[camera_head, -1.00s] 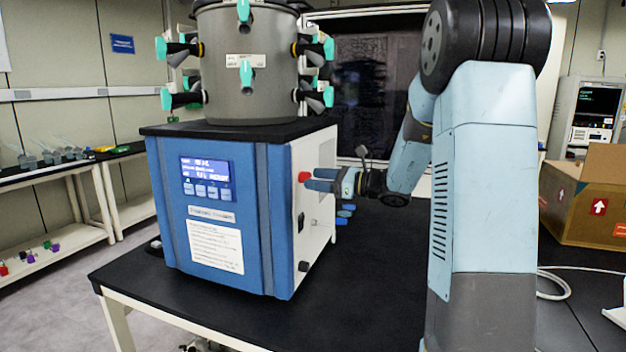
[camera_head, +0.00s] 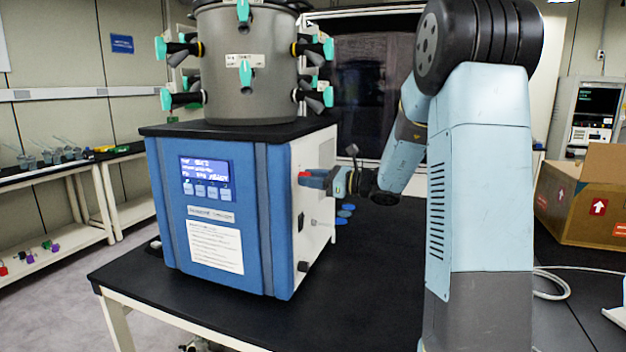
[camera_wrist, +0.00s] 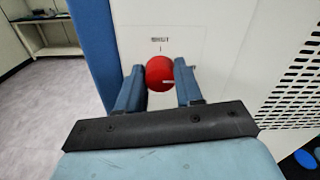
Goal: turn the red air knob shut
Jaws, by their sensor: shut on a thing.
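The red air knob (camera_wrist: 160,73) is on the white side panel of the blue freeze dryer (camera_head: 215,215). In the wrist view the word SHUT and a short mark stand on the panel just above it. My gripper (camera_wrist: 160,80) is shut on the knob, one blue finger on each side. In the head view only a bit of the red knob (camera_head: 304,174) shows, since my gripper (camera_head: 312,178) covers most of it. A small light mark shows on the knob's lower face.
A grey drum (camera_head: 245,85) with black and teal valves stands on top of the dryer. A vented grille (camera_wrist: 290,75) is right of the knob. Blue discs (camera_head: 345,212) lie below my gripper. A cardboard box (camera_head: 585,205) stands at the right. The black table (camera_head: 340,290) is clear in front.

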